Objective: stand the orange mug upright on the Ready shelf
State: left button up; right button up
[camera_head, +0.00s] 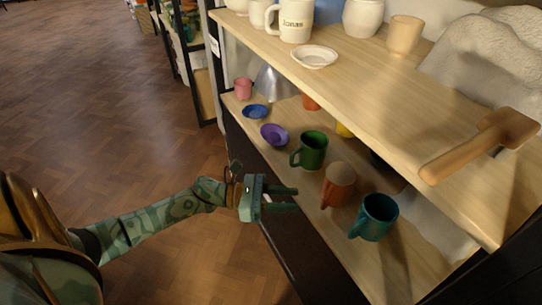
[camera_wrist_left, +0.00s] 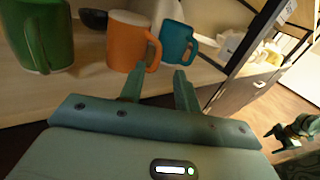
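The orange mug (camera_head: 338,186) stands on the lower board, between a green mug (camera_head: 312,150) and a teal mug (camera_head: 374,217). Its top looks like a flat, closed brownish face, so it appears upside down. Its handle shows on the right in the left wrist view (camera_wrist_left: 127,42). My left gripper (camera_head: 297,199) is open and empty, at the board's front edge. Its fingers point toward the orange mug and stay short of it. My right gripper (camera_wrist_left: 272,140) shows small in the left wrist view and looks open and empty.
The upper board (camera_head: 360,92) overhangs the lower one. It carries a white dish (camera_head: 314,56), pale cups and a wooden mallet (camera_head: 480,145). On the lower board are a purple bowl (camera_head: 274,134), a blue bowl (camera_head: 255,111) and a pink cup (camera_head: 243,88). I cannot read the shelf label.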

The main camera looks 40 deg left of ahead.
pick_arm(q)
jog(key=shift+s+a, duration=0.1)
jog(key=s+a+f+n+y, duration=0.2)
jog(key=s+f+n+y, duration=0.5)
jog(key=f+n, duration=0.45)
jog(key=s+a+f+n+y, duration=0.2)
jog(key=s+f+n+y, duration=0.4)
jog(key=f+n, duration=0.55)
jog(key=s+d+f+n+g+y, duration=0.1)
jog(key=s+n, duration=0.4)
jog(key=s, duration=0.5)
jog(key=s+d+f+n+g+y, duration=0.1)
jog(key=s+f+n+g, duration=0.3)
jog(key=s, duration=0.6)
jog(key=s+d+f+n+g+y, duration=0.1)
jog(key=s+f+n+g, duration=0.1)
jog(key=s+n+g, duration=0.4)
jog(key=s, duration=0.4)
jog(key=shift+s+d+f+n, duration=0.15)
jog(key=shift+s+f+n, duration=0.15)
jog(key=shift+s, duration=0.1)
jog(key=shift+r, duration=0.1)
